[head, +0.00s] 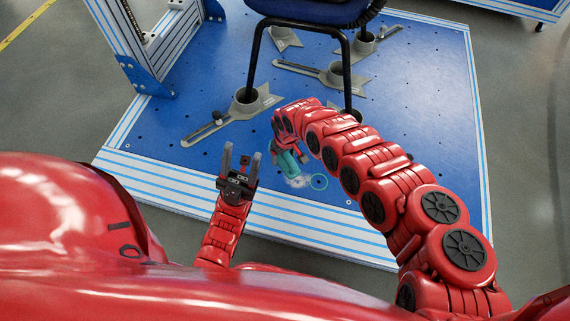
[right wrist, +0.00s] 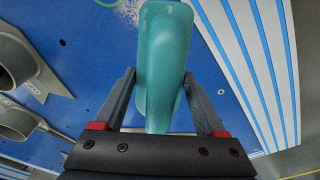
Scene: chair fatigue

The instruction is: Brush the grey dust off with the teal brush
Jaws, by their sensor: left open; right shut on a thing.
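The teal brush (head: 285,165) is in my right gripper (head: 288,150), low over the blue platform near its front edge. In the right wrist view the brush (right wrist: 163,65) fills the space between the two fingers of my right gripper (right wrist: 158,100), which are shut on its handle. The grey dust (head: 299,181) is a pale patch on the platform just beside the brush's lower end; part of it shows at the top of the right wrist view (right wrist: 128,10). Whether the bristles touch it is hidden. My left gripper (head: 242,160) is open and empty, left of the brush.
A chair with a blue seat (head: 310,10) and black legs stands on the blue platform (head: 420,130). Grey clamps (head: 235,112) hold its feet behind the brush. A thin green ring (head: 319,182) shows right of the dust. A blue frame post (head: 150,75) stands at the left.

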